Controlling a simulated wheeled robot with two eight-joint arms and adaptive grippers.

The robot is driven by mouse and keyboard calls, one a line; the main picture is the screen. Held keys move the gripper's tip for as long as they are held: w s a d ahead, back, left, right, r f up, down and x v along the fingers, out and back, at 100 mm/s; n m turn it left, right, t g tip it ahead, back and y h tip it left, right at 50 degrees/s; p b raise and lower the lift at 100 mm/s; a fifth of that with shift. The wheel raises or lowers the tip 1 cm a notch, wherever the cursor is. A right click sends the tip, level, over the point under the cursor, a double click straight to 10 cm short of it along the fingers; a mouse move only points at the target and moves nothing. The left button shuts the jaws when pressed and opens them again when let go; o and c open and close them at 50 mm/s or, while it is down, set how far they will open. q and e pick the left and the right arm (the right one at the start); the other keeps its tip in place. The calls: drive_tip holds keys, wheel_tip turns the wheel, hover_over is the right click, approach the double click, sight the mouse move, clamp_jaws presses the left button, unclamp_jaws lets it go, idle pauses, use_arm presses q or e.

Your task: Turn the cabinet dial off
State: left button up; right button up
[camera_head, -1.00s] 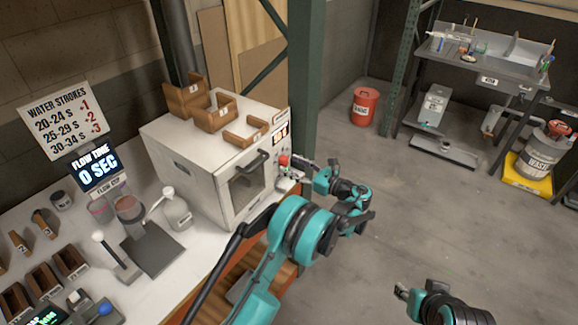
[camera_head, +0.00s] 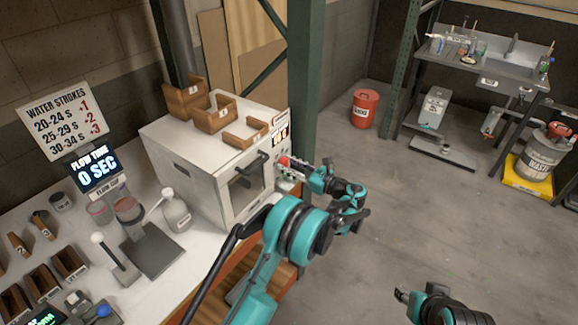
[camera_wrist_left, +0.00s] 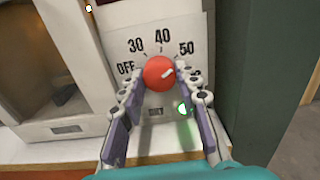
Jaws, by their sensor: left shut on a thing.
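The white cabinet (camera_head: 185,165) stands on the workbench with its dial on the right part of its front. In the left wrist view the red dial (camera_wrist_left: 157,75) has a white mark pointing up and right, between 40 and 50. The OFF label (camera_wrist_left: 126,68) is at the dial's left, and a green light (camera_wrist_left: 183,107) glows below right. My left gripper (camera_wrist_left: 161,70) is shut on the dial, one finger on each side; it also shows at the cabinet front in the head view (camera_head: 294,167). My right gripper (camera_head: 400,294) is low at the right, away from the cabinet.
Wooden bins (camera_head: 213,115) sit on the cabinet top. A green post (camera_head: 304,100) stands close to the cabinet's right side. A soap-like pump bottle (camera_head: 176,212) and a dark scale (camera_head: 152,250) are left of the cabinet.

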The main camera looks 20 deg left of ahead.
use_arm(q)
drive_tip(key=n+b, duration=0.1)
drive_tip(key=n, duration=0.4)
drive_tip(key=shift+n+b, duration=0.35)
drive_tip(key=shift+n, duration=0.05)
drive_tip(key=n, duration=0.3)
drive_tip(key=shift+w+n+b, duration=0.1)
drive_tip(key=shift+n+b, duration=0.2)
drive_tip(key=shift+n, duration=0.1)
drive_tip(key=n, duration=0.3)
drive_tip(key=shift+n, duration=0.3)
drive_tip(key=n+b, duration=0.1)
drive_tip(key=n, duration=0.2)
drive_tip(key=shift+n, duration=0.3)
drive_tip(key=n, duration=0.3)
drive_tip(key=shift+r+n, duration=0.1)
drive_tip(key=shift+n, duration=0.2)
drive_tip(key=n, duration=0.6)
drive_tip(key=shift+b, duration=0.3)
